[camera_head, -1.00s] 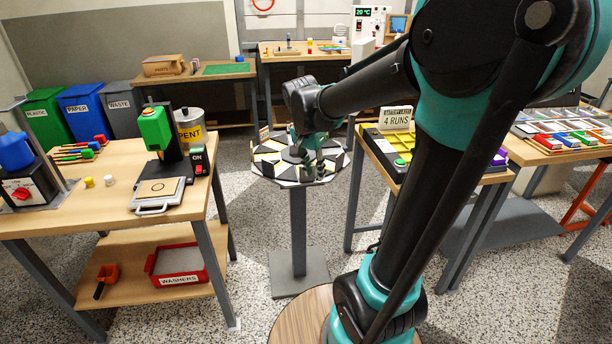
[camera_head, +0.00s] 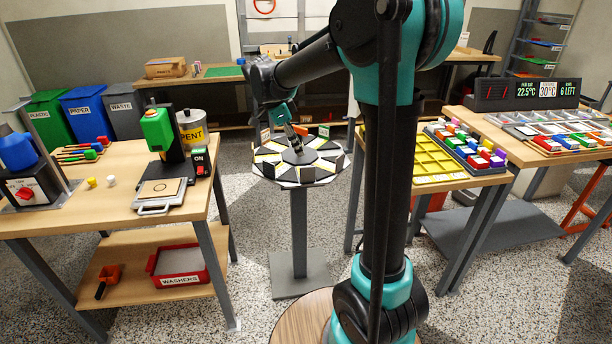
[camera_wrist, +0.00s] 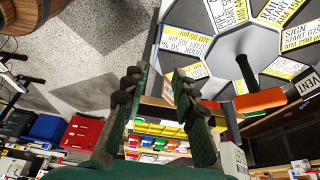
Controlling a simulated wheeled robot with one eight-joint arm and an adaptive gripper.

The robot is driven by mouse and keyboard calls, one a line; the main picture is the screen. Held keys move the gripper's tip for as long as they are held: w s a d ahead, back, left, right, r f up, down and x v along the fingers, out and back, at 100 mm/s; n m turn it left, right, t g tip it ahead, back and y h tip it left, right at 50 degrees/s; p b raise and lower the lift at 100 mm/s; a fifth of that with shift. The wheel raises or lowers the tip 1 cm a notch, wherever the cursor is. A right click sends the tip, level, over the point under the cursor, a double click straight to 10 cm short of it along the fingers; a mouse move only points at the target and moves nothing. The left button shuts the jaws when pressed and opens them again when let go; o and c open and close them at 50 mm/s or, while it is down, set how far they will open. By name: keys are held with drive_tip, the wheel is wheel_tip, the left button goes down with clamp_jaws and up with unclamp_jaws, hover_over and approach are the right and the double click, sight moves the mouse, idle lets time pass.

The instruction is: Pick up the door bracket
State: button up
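A round turntable (camera_head: 262,170) on a grey post carries white, yellow and black label panels around a dark hub. The labelled panels (camera_wrist: 225,15) fill the upper right; some words read SIGN, RAIL and VENT. An orange block-like part (camera_wrist: 261,101) is right of the fingers, apart from them.
A bench with a green press (camera_head: 156,130) stands left, with a red washers tray (camera_head: 180,264) on its shelf. A bench with a yellow compartment tray (camera_head: 418,160) and colored bins (camera_head: 470,148) stands right. Upright dividers (camera_head: 337,160) stand around the turntable's rim.

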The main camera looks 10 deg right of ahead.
hover_over(308, 182)
drive_tip(key=w+a, duration=0.1)
drive_tip(key=a, duration=0.1)
drive_tip(key=f, duration=0.4)
drive_tip(key=shift+d+f, duration=0.15)
drive_tip(key=shift+d, duration=0.05)
drive_tip(key=shift+s+a+x, duration=0.15)
drive_tip(key=shift+s+x, duration=0.05)
drive_tip(key=shift+x, duration=1.15)
drive_tip(key=shift+s+a+x, duration=0.15)
drive_tip(key=shift+x, duration=1.2)
drive_tip(key=shift+f, duration=0.1)
clamp_jaws()
